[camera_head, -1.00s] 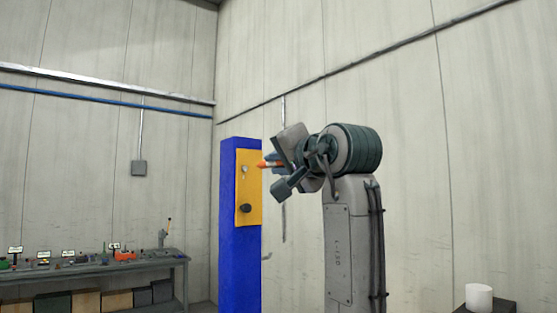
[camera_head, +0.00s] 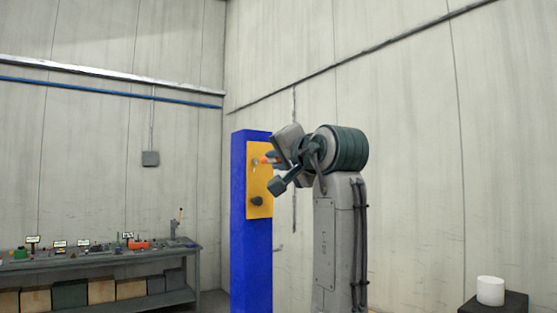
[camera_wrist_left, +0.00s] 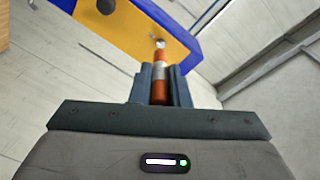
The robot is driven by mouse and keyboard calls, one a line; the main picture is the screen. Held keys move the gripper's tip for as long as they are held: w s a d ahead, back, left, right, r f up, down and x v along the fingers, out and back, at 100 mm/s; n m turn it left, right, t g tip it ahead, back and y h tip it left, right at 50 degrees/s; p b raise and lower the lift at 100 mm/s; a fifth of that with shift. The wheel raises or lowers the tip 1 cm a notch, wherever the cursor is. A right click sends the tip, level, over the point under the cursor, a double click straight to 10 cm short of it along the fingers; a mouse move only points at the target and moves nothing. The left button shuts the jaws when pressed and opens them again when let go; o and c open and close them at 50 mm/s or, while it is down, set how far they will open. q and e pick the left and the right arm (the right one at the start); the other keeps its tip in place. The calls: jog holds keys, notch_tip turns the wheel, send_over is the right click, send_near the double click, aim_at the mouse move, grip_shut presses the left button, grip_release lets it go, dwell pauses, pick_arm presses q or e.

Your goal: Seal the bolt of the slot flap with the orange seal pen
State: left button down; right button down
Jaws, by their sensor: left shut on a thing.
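My left gripper (camera_head: 277,163) is shut on the orange seal pen (camera_head: 266,160) in front of the yellow plate (camera_head: 262,183) on the blue post (camera_head: 246,250). In the left wrist view the pen (camera_wrist_left: 159,90), orange with a pale band, stands between the two dark fingers and points at the plate (camera_wrist_left: 130,28). A small pale round bolt head (camera_wrist_left: 160,43) shows at the pen's tip. Whether they touch I cannot tell. A dark knob (camera_head: 256,201) sits lower on the plate. My right gripper is not in view.
A grey workbench (camera_head: 100,262) with several small items stands at the left against the wall. A white cylinder (camera_head: 490,290) stands on a dark stand (camera_head: 510,304) at the lower right. The space around the post's front looks free.

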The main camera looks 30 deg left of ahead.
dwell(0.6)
pick_arm(q)
jog(key=shift+w+a, duration=0.25)
jog(key=shift+a, duration=0.45)
jog(key=shift+d, duration=0.1)
dwell(0.9)
jog(key=shift+s+d, duration=0.2)
jog(key=shift+d, duration=0.05)
jog(key=b+v, duration=0.2)
jog(key=v, duration=0.4)
dwell(0.4)
